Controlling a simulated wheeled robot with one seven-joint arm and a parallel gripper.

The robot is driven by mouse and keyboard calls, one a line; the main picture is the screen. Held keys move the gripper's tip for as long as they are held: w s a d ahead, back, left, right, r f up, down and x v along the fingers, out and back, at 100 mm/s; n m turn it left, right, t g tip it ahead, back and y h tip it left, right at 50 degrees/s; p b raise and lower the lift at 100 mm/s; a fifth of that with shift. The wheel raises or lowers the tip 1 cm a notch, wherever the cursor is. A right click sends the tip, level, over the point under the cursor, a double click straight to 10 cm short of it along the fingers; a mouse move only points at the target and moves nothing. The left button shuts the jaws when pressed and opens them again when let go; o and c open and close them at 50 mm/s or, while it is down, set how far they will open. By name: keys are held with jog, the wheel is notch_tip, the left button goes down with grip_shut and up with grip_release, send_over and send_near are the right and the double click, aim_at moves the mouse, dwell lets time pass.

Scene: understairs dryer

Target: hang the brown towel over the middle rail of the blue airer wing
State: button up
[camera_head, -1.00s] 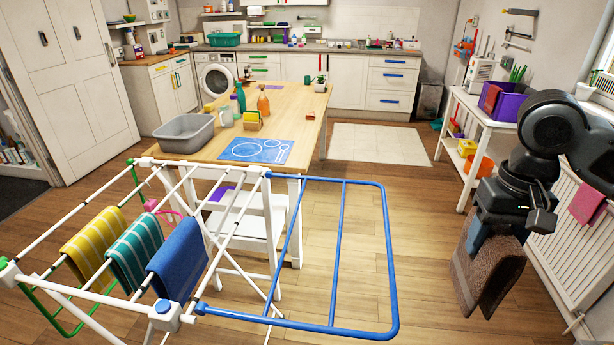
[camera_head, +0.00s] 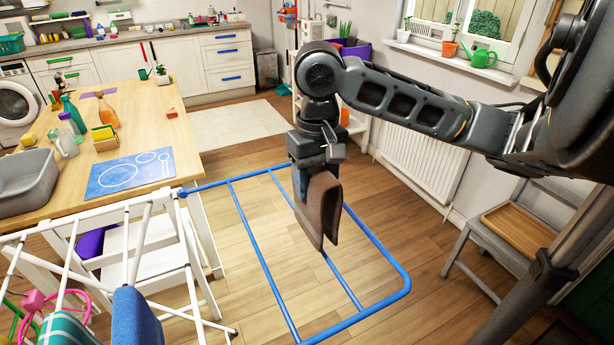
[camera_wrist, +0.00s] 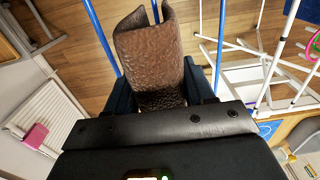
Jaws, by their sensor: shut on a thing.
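The brown towel (camera_head: 322,212) hangs folded from my gripper (camera_head: 318,172), which is shut on its upper part. Its two halves hang down and spread slightly apart at the bottom. The blue airer wing (camera_head: 385,250) is folded out flat, and in the head view the towel overlaps it. The towel hides part of the middle rail (camera_head: 343,284); I cannot tell whether they touch. In the wrist view the towel (camera_wrist: 150,55) fills the space between the fingers, with blue rails (camera_wrist: 101,40) on both sides and a bit of blue at its far end.
The white airer frame (camera_head: 140,215) stands at left with a blue towel (camera_head: 135,318) on it. The wooden table (camera_head: 185,150) is beyond. A radiator (camera_head: 425,165) and a grey chair (camera_head: 490,250) with a wooden tray (camera_head: 520,234) are at right. Floor shows between the rails.

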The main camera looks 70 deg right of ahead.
jog(key=shift+f, duration=9.05)
jog(key=o, duration=1.1)
jog(key=shift+o, duration=0.2)
jog(key=shift+r, duration=0.1)
